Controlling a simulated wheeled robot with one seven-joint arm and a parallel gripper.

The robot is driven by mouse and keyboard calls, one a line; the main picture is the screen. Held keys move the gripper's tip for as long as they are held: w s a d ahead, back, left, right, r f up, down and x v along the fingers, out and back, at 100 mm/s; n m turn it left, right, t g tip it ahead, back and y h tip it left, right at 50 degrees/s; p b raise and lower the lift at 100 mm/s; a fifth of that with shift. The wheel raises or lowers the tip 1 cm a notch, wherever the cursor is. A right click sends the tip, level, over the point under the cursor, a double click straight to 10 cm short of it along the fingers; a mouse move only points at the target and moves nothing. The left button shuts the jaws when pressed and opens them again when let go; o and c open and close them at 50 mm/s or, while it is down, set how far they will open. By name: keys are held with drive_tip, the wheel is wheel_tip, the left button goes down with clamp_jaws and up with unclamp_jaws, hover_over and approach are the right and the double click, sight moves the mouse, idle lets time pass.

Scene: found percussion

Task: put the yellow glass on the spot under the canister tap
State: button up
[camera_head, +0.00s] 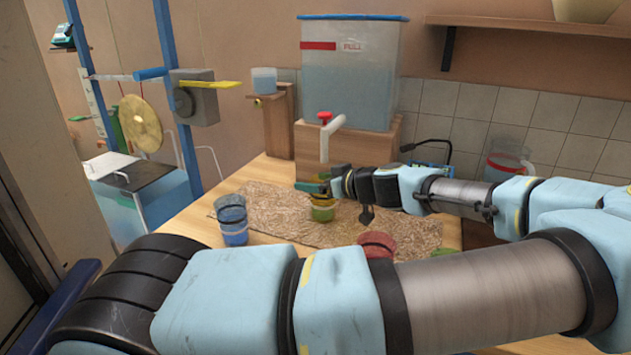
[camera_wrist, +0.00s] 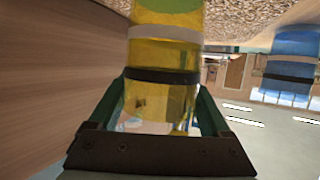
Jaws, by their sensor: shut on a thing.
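The yellow glass (camera_head: 322,212) is below the canister tap's white spout (camera_head: 325,148), over the brown textured mat. It looks greenish at its lower part. My gripper (camera_head: 318,187) is shut on the glass; in the wrist view the yellow glass (camera_wrist: 165,75) fills the space between the two green fingers. A light band and a dark band circle it there. I cannot tell whether its base touches the mat. The canister (camera_head: 350,70) stands on a wooden block and has a red tap handle (camera_head: 324,117). No marked spot is clearly visible under the tap.
A blue glass (camera_head: 232,220) stands to the left; it also shows in the wrist view (camera_wrist: 290,65). A red glass (camera_head: 377,244) stands nearer, partly hidden by my arm. The wooden block (camera_head: 372,145) is just behind. Bare mat (camera_head: 275,212) lies between the blue and yellow glasses.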

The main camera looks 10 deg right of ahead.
drive_tip(key=o, duration=1.4)
drive_tip(key=shift+f, duration=0.1)
drive_tip(key=b+v, duration=0.3)
drive_tip(key=v, duration=0.9)
drive_tip(key=shift+r, duration=0.25)
